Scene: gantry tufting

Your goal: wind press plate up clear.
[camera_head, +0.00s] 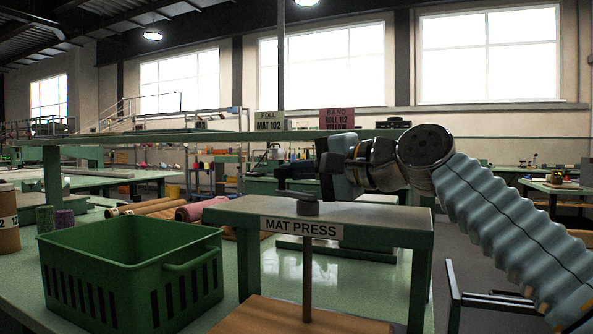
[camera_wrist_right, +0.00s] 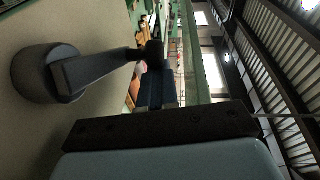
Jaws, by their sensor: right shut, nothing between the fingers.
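The mat press (camera_head: 395,222) is a green frame with a labelled crossbeam on the green table. A thin spindle (camera_head: 307,270) runs down from the beam to a brown wooden-looking plate (camera_head: 255,318), cut off by the picture's bottom edge. What lies under the plate is out of view. A grey round hub (camera_head: 308,208) sits on the beam. In the right wrist view a crank arm (camera_wrist_right: 100,68) runs from the hub (camera_wrist_right: 38,75) to a dark knob (camera_wrist_right: 152,51). My right gripper (camera_wrist_right: 156,85) is shut and empty, close to the knob; contact is unclear. My left gripper is out of view.
A green slotted crate (camera_head: 130,270) stands left of the press. Rolled mats (camera_head: 200,208) lie behind it, and small green and purple rolls (camera_head: 64,218) stand at the left. A long green rail (camera_head: 150,138) crosses behind.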

